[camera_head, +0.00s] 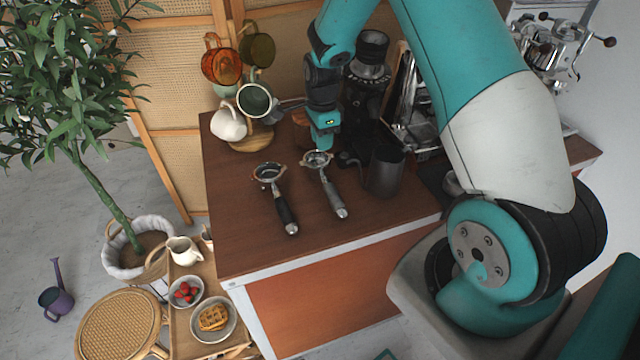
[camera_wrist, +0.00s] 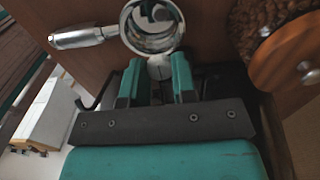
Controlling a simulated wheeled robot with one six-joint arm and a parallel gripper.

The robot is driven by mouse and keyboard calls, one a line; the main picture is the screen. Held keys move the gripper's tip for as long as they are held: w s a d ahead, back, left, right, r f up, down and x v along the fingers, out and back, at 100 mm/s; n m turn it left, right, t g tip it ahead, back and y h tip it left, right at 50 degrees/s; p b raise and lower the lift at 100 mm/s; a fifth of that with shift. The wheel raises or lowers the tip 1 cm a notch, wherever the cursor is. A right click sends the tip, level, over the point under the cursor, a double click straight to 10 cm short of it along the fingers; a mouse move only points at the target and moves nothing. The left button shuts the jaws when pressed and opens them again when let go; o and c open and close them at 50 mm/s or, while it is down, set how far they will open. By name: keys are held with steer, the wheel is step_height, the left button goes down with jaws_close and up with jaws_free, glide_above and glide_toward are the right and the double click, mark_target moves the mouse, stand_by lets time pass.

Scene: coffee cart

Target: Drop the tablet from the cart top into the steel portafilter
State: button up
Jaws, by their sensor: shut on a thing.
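My gripper (camera_head: 325,145) is low over the cart top, just behind the basket end of the steel portafilter (camera_head: 335,198). In the wrist view my gripper (camera_wrist: 158,75) is shut on a small pale grey tablet (camera_wrist: 160,67), held between the teal fingertips. The steel portafilter also shows there, with its round basket (camera_wrist: 152,28) just beyond the tablet and its silver handle pointing left. The tablet appears at the near rim of the basket; its height over it is unclear. The tablet is hidden in the head view. A second portafilter with a black handle (camera_head: 284,208) lies to the left.
A dark pitcher (camera_head: 384,172) stands right of the steel portafilter. A mug tree with mugs (camera_head: 255,100) stands at back left, a grinder (camera_head: 371,60) behind. A round wooden-rimmed thing (camera_wrist: 290,55) is close on the right in the wrist view.

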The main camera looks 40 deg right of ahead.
steer(key=shift+f+b, duration=0.65)
steer(key=shift+f, duration=0.75)
steer(key=shift+d, duration=0.1)
steer(key=o, duration=1)
steer(key=shift+c, duration=0.2)
steer(key=shift+r, duration=0.1)
step_height(320, 180, up, 17)
steer(key=b, duration=0.3)
steer(key=shift+r, duration=0.2)
